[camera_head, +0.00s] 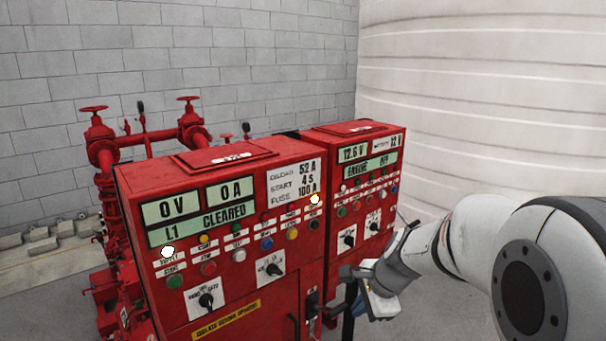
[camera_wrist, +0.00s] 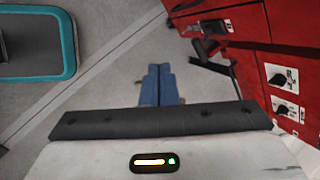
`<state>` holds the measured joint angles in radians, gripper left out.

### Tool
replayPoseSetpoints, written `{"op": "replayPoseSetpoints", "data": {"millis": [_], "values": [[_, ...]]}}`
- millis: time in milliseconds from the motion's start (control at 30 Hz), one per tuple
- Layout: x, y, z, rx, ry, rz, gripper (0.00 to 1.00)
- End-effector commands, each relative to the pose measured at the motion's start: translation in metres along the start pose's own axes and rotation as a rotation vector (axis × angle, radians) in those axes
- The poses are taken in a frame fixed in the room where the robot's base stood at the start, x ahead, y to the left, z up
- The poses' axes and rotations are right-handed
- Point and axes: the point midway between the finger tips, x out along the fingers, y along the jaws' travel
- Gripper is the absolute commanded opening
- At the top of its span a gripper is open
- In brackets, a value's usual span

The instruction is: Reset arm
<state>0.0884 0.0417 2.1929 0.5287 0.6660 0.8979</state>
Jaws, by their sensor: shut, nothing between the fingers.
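My gripper (camera_head: 381,303) is at the lower right of the head view, in front of the red panels and beside the lower right edge of the nearer one. In the wrist view its two blue fingers (camera_wrist: 159,84) are together, shut with nothing between them. Grey floor lies beyond the fingertips. My white arm reaches in from the right of the head view. The nearer red control panel (camera_head: 225,262) has displays reading 0 V, 0 A and L1 CLEARED. The second red panel (camera_head: 376,215) stands behind it to the right.
Red pipes with handwheels (camera_head: 103,150) stand behind the panels at left. A grey block wall (camera_head: 250,60) and a large white ribbed tank (camera_head: 480,90) close off the back. In the wrist view a teal-edged object (camera_wrist: 70,50) lies at upper left. Open floor lies between it and the panels.

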Motion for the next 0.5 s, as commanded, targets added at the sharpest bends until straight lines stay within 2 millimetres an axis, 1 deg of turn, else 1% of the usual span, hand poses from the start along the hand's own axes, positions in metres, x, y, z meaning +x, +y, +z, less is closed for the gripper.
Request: {"op": "replayPoseSetpoints", "data": {"millis": [33, 200, 300, 400, 500], "values": [[-0.017, 0.013, 0.009, -0.129, 0.014, 0.006, 0.0], [-0.059, 0.063, 0.029, -0.588, 0.068, 0.065, 0.0], [-0.079, 0.094, 0.034, -0.845, 0.102, 0.111, 0.0], [-0.095, 0.122, 0.036, -1.068, 0.133, 0.161, 0.0], [-0.106, 0.144, 0.036, -1.238, 0.157, 0.208, 0.0]]}}
